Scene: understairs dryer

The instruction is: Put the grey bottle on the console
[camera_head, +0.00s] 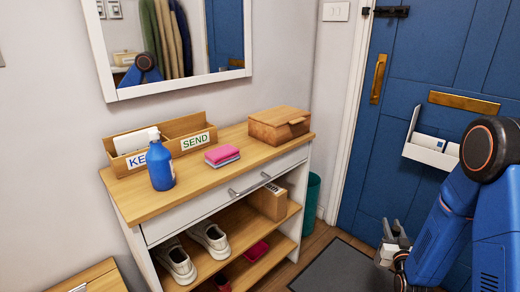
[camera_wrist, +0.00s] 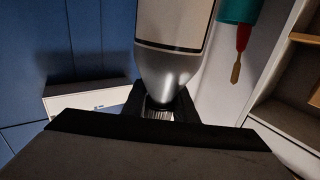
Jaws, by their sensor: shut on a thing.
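The grey bottle (camera_wrist: 170,68), silver-grey with a pale label panel, fills the top middle of the wrist view. My gripper (camera_wrist: 160,108) is shut on its narrow tapered end; the bottle's other end is cut off by the picture edge. In the head view my gripper (camera_head: 393,243) is low at the right, in front of the blue door and apart from the console. The bottle cannot be made out clearly there. The console (camera_head: 205,180) has a wooden top, a white drawer and open shelves, and stands at the middle left.
On the console stand a blue bottle (camera_head: 160,167), a letter organiser (camera_head: 192,127), pink and blue sponges (camera_head: 222,156) and a wooden box (camera_head: 280,124). Bare top shows along the front edge. A teal bin (camera_head: 311,200) stands beside it. A white holder (camera_head: 431,155) hangs on the door (camera_head: 425,60).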

